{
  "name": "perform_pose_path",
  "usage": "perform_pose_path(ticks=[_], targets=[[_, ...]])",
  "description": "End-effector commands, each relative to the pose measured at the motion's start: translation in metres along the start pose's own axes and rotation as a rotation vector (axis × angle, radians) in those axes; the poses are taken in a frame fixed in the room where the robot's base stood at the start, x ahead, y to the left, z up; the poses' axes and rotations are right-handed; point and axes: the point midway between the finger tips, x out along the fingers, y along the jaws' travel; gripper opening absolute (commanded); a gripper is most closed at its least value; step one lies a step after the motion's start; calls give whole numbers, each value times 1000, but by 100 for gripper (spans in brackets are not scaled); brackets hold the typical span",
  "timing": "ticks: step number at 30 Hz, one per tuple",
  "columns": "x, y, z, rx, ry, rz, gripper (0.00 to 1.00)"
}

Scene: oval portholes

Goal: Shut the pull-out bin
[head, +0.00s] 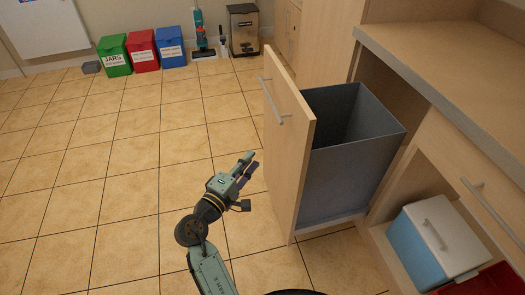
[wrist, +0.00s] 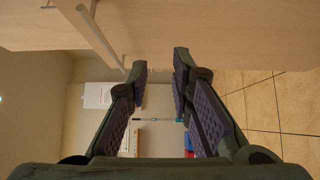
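The pull-out bin stands pulled out of the cabinet, with a grey tub (head: 350,165) behind a light wood front panel (head: 288,150). A bar handle (head: 272,102) is on the upper outer face of the panel. My gripper (head: 248,167) is left of the panel's outer face, lower than the handle, and holds nothing. In the wrist view my gripper (wrist: 160,75) has its fingers apart. The wood panel (wrist: 200,30) fills the top of that view, with the handle (wrist: 88,35) at upper left. Whether a fingertip touches the panel I cannot tell.
The counter (head: 450,75) and its cabinet are at the right. A blue and white cooler box (head: 437,240) sits in an open lower compartment. Green (head: 114,55), red (head: 143,50) and blue (head: 171,46) bins stand by the far wall. The tiled floor at left is clear.

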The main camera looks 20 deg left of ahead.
Motion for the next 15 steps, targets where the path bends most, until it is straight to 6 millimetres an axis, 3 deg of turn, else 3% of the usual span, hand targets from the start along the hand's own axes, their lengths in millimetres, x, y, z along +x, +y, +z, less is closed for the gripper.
perform_pose_path(ticks=[8,13,15], targets=[[57,5,0,3,-1,2,0],[92,4,-1,4,1,1,0],[99,4,11,4,0,-2,0]])
